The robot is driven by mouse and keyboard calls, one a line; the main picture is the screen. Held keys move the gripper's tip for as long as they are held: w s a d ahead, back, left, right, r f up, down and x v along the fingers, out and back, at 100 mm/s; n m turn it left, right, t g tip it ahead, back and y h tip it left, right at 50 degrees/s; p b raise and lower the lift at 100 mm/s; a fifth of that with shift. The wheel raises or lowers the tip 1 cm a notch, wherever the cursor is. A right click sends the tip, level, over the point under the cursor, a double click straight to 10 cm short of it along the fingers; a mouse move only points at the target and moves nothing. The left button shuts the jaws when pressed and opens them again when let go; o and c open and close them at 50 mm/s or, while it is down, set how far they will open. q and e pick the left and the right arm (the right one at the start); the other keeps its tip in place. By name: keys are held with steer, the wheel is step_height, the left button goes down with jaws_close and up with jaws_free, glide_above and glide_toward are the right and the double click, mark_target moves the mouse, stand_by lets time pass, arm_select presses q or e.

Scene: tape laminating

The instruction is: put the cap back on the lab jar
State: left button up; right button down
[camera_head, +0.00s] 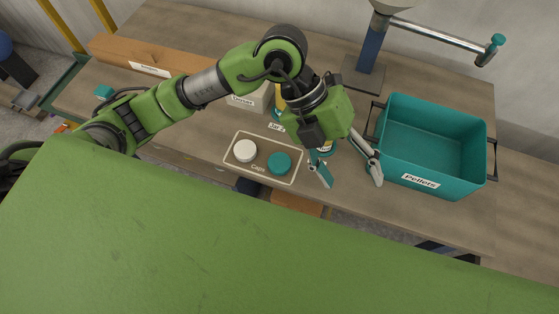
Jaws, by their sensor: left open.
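A white cap (245,151) and a teal cap (279,163) lie flat inside the outlined area marked "Caps" (257,168) near the table's front edge. My left gripper (349,178) is open, its two fingers spread to the right of the caps and pointing toward the front edge. Nothing shows between its fingertips. Part of a jar (326,150) with a teal and pale label shows behind the left finger; its top is hidden by my gripper. A second, yellow and teal container (279,103) is partly hidden behind my wrist. My right gripper is not in view.
A teal bin labelled "Pellets" (420,181) stands close to the right of my gripper. A grey box (250,100), a long brown box (150,57) and a blue post with a metal arm (371,50) stand farther back. Bare table lies left of the caps.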

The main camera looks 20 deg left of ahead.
arm_select(q)
steer(key=w+a+f+t+y, duration=0.1)
steer(key=w+a+f+y, duration=0.2)
steer(key=a, duration=0.3)
steer(key=n+t+y, duration=0.2)
steer(key=n+y, duration=0.1)
steer(key=y, duration=0.1)
glide_above(280, 161)
steer(key=shift+w+d, duration=0.25)
steer(key=shift+d, duration=0.05)
step_height(280, 161, down, 9)
steer(key=shift+r+p, duration=0.15)
steer(key=shift+p, duration=0.25)
steer(key=shift+s, duration=0.1)
steer(key=shift+s+a+f, duration=0.1)
steer(key=shift+a+f, duration=0.05)
steer(key=shift+f, duration=0.25)
steer(key=f, duration=0.1)
steer(key=f+p, duration=0.1)
steer(key=f, duration=0.1)
steer(key=shift+s+a+f, duration=0.2)
steer(key=shift+s+f, duration=0.05)
steer(key=shift+f, duration=0.05)
steer(key=shift+w+f, duration=0.1)
steer(key=shift+f, duration=0.3)
